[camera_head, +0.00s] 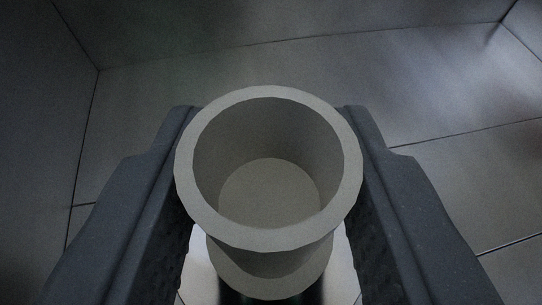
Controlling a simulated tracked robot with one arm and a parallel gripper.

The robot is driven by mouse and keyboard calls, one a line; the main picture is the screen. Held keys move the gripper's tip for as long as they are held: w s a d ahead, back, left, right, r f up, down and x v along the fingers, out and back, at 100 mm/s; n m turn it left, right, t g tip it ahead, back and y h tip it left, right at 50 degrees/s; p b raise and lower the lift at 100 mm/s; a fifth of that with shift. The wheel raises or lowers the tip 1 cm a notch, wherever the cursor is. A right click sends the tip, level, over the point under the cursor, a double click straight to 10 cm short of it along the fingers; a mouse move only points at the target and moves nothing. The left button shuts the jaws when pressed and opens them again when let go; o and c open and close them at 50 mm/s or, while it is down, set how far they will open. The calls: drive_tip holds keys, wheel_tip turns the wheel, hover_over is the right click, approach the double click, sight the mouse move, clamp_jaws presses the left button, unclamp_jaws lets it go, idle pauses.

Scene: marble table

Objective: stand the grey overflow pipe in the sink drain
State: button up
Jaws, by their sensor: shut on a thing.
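The grey overflow pipe (268,240) is in the middle of the view, its round open mouth facing the camera. I look down into it and see a plain grey inside. My gripper (268,125) is shut on the pipe, with one dark finger on each side of it. The sink drain cannot be made out. What lies under the pipe is hidden by the pipe and the fingers.
Grey surfaces with thin dark seams (450,130) surround the gripper, and a wall-like face (40,110) rises at the left. Beyond the fingertips and to the right the surface looks clear. A brighter patch shows between the fingers below the pipe. The picture is dim and grainy.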

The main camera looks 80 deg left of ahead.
drive_tip(key=shift+f, duration=0.2)
drive_tip(key=o, duration=0.9)
drive_tip(key=shift+f, duration=0.1)
wheel_tip(320, 180, up, 9)
drive_tip(key=shift+r+p, duration=0.1)
drive_tip(key=shift+p, duration=1.05)
drive_tip(key=shift+a+b, duration=0.1)
drive_tip(key=shift+b, duration=0.25)
